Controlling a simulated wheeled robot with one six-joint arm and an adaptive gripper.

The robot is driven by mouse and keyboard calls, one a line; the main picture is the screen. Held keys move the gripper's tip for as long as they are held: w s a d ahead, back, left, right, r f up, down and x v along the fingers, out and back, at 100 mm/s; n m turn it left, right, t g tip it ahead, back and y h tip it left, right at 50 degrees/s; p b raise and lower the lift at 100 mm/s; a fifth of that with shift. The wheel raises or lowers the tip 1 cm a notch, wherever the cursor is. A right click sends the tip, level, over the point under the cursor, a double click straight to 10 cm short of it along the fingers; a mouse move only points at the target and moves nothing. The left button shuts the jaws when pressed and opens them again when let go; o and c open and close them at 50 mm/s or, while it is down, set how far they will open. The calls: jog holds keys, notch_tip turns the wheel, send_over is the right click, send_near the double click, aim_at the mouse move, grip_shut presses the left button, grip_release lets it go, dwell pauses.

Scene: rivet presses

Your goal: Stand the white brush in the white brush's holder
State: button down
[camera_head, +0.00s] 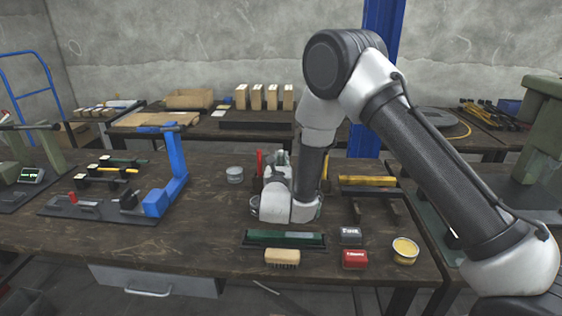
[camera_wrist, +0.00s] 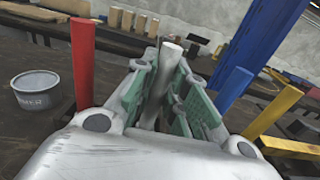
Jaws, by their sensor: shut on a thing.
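In the wrist view my gripper (camera_wrist: 168,66), with green finger pads, is shut on the white brush (camera_wrist: 160,80), a pale bar between the fingers. In the head view my gripper (camera_head: 279,163) is low over the middle of the table and hides most of the brush. A red upright bar (camera_wrist: 84,58) stands left of the fingers in the wrist view. A blue bar (camera_wrist: 232,88) and a yellow bar (camera_wrist: 274,110) stand to the right. I cannot make out the white brush's holder or whether the brush touches it.
A grey tin (camera_head: 235,175) stands left of my gripper. A green tray-like piece (camera_head: 284,239), a wooden brush block (camera_head: 282,257), a red box (camera_head: 355,260), a dark box (camera_head: 350,235) and an open yellow-filled tin (camera_head: 405,250) lie in front. A blue press (camera_head: 172,175) stands left.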

jog(key=c, duration=1.3)
grip_release()
jog(key=shift+c, duration=0.2)
